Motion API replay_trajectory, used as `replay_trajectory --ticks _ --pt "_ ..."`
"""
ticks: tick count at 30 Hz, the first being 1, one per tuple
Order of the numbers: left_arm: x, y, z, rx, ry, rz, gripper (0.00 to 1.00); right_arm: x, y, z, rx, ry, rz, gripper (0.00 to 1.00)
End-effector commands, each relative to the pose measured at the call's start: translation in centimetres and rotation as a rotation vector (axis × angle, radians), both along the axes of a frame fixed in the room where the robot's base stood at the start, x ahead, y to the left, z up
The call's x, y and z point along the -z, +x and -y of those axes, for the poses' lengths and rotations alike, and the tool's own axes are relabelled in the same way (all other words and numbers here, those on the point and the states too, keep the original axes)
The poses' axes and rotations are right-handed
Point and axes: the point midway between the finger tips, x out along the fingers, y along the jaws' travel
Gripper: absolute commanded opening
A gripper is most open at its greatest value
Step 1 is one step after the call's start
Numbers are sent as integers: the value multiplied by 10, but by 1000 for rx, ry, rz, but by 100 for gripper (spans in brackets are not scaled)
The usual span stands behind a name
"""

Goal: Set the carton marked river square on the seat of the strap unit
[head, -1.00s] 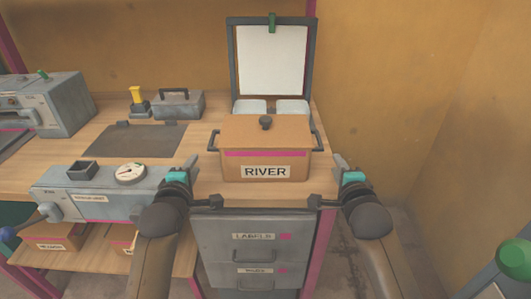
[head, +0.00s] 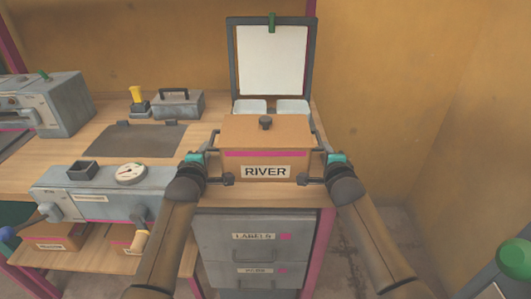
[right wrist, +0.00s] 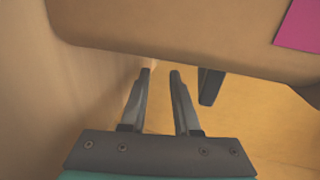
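The carton marked RIVER (head: 265,190) is a brown box with a pink stripe, a dark lid knob and a side handle at each end. It stands upright at the table's right end. My left gripper (head: 219,166) is at its left side near the left handle, fingers apart. My right gripper (head: 321,166) is at its right side; the right wrist view shows its two fingers (right wrist: 161,72) apart with nothing between them. A dark handle part (right wrist: 210,87) shows just beside those fingers, not between them. I cannot tell from any readable label which thing is the strap unit.
A raised frame with a white panel (head: 272,60) and two white pads (head: 250,106) stands behind the carton. A grey gauge unit (head: 100,192) is at the left front, a dark mat (head: 135,140) behind it. Grey drawers (head: 250,237) are below the carton.

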Motion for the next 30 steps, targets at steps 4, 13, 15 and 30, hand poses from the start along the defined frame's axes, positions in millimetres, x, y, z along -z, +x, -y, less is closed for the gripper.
replay_trajectory --ticks 4,13,15,30 --pt "0 0 4 -1 -1 0 30 0 0 -4 1 0 1 30" --pt "0 0 5 0 -1 1 30 -1 0 -5 1 1 1 30" --pt "0 0 6 0 -2 1 30 -1 0 -6 0 1 1 30" --pt "-1 0 18 6 -1 2 30 -1 0 -18 -6 1 3 30"
